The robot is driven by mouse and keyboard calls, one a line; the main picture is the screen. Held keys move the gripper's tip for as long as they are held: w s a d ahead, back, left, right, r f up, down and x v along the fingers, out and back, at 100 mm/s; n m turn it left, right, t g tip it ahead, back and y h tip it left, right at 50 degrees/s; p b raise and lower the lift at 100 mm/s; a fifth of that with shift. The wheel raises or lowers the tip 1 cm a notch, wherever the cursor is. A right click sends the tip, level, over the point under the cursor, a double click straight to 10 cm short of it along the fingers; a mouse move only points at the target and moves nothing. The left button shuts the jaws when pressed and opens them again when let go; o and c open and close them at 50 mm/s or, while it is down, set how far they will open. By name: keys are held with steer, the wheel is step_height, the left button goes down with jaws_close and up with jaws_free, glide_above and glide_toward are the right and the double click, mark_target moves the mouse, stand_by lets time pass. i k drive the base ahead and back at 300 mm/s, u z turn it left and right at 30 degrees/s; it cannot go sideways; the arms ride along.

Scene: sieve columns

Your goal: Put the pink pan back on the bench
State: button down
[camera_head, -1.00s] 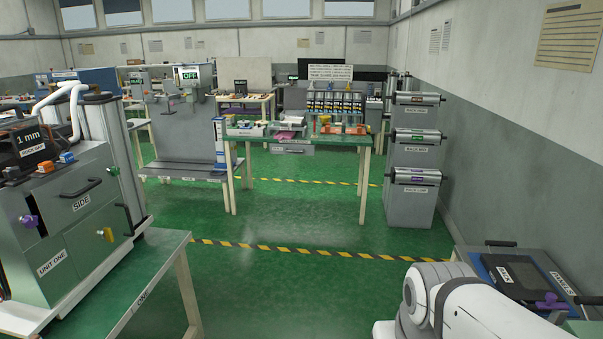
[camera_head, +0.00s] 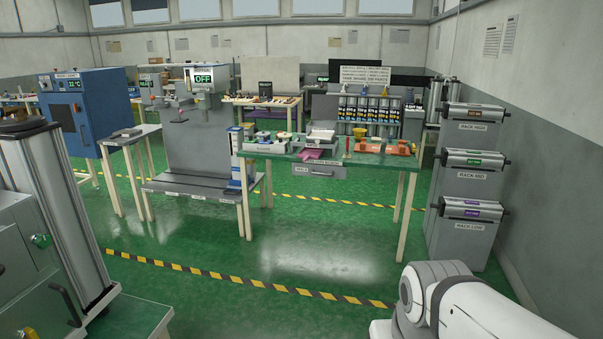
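A small flat pink thing (camera_head: 312,154), which looks like the pink pan, is at the front edge of the green-topped bench (camera_head: 372,160) in the middle distance. It sits just in front of a grey-and-white boxy device (camera_head: 320,138). It is too small to tell whether it rests on the bench top or on part of that device. My white arm shows at the lower right, but my gripper is out of view, so what it holds cannot be seen.
Grey rack cabinets (camera_head: 468,185) stand right of the bench. A grey press-like machine (camera_head: 205,150) stands left of it, with a blue oven (camera_head: 85,110) farther left. A grey unit (camera_head: 40,230) is close on my left. The green floor between is clear, crossed by yellow-black tape (camera_head: 250,281).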

mark_target(307, 153)
steer(key=u, duration=0.15)
steer(key=i, duration=4.55)
